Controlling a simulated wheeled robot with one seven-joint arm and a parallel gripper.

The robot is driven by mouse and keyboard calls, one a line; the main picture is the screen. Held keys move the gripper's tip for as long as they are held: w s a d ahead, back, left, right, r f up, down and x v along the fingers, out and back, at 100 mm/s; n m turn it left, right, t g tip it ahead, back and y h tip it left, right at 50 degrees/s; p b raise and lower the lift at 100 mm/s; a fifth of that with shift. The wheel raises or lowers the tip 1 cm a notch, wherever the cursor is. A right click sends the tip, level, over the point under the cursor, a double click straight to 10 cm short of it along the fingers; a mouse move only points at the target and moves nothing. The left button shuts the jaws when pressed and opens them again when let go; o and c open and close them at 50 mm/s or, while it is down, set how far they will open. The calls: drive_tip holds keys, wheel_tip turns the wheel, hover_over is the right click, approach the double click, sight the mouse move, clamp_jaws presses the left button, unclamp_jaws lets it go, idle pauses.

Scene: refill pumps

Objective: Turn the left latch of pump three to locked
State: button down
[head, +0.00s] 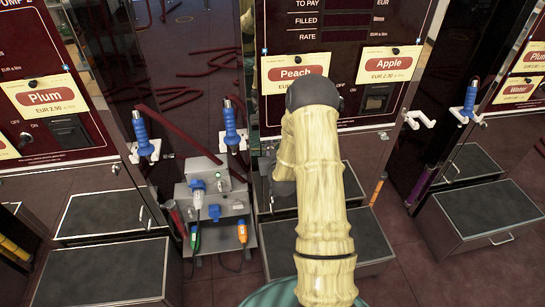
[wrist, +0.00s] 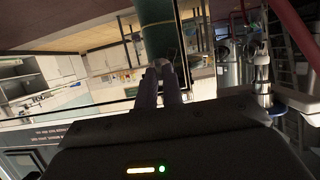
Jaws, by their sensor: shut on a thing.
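The middle pump panel (head: 350,40) carries a Peach label (head: 295,70) on the left and an Apple label (head: 388,64) on the right, each with a small black knob at its top. Its pump number is out of frame, and I cannot pick out a left latch for certain. My pale jointed arm stands before the panel's lower left and hides that part. My gripper is hidden in the head view. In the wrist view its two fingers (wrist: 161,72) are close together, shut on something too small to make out. A dark green cylinder (wrist: 156,28) shows beyond the fingertips.
Blue-handled nozzles hang left (head: 142,135) and right (head: 468,101). A grey box unit (head: 212,172) with plugs and cables stands left of my arm. Low dark platforms (head: 115,272) stand before the pumps. A Plum label (head: 46,97) is on the left pump.

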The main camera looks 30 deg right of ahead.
drive_tip(key=shift+d+f, duration=0.1)
drive_tip(key=c, duration=1.5)
unclamp_jaws()
drive_tip(key=shift+c, duration=0.2)
drive_tip(key=p+v, duration=1.1)
drive_tip(key=v, duration=0.6)
drive_tip(key=shift+s+p, duration=0.2)
drive_tip(key=shift+p, duration=0.15)
